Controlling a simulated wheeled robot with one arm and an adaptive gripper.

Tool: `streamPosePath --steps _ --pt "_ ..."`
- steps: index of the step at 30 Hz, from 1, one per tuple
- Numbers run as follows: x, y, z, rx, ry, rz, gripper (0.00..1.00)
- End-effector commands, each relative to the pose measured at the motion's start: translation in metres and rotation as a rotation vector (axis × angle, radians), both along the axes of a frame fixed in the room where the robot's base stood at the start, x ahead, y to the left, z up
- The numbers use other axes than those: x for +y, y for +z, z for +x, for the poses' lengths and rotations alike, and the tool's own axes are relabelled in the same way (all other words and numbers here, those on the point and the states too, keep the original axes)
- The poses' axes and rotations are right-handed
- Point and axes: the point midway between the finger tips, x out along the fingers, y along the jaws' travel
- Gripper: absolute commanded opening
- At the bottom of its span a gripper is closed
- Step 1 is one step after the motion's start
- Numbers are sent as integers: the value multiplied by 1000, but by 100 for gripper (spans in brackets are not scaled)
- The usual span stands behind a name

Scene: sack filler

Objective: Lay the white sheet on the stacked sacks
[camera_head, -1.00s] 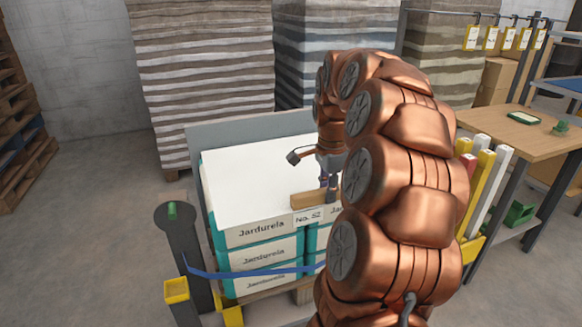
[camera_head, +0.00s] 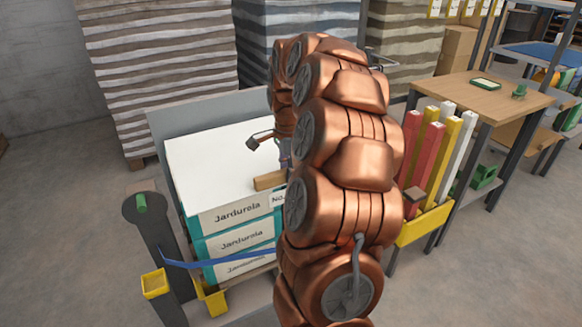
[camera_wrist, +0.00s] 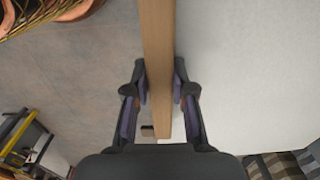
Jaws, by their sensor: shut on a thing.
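The white sheet (camera_head: 215,160) lies flat over the top of the stacked sacks (camera_head: 228,217), which are white and teal and printed "Jardurela". A wooden bar (camera_head: 270,180) runs along the sheet's front edge. My gripper (camera_wrist: 159,82) is shut on this bar (camera_wrist: 157,40) in the wrist view, a finger on each side. The sheet (camera_wrist: 240,70) fills the right of that view, with floor to the left. In the head view my arm hides most of the gripper, the bar's right end and the right of the stack.
A grey panel (camera_head: 200,112) stands behind the stack. A dark post with a green top (camera_head: 141,203) and a blue strap (camera_head: 215,264) are at its front left. Coloured bars (camera_head: 435,150) stand in a yellow holder beside a wooden table (camera_head: 480,95) at right. Floor at left is clear.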

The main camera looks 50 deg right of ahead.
Motion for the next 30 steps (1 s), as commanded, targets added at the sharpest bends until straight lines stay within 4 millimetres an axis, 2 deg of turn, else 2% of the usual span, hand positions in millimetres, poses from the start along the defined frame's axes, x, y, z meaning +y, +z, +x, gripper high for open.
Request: streamPosePath --steps 4,14,15,21,23,30 --pt "-2 -9 4 1 -1 0 0" --pt "-2 -10 5 0 -1 0 0" --pt "-2 -10 5 0 -1 0 28" --pt "-2 -10 5 0 -1 0 49" --pt "-2 -10 5 0 -1 0 53" --pt "-2 -10 5 0 -1 0 53"
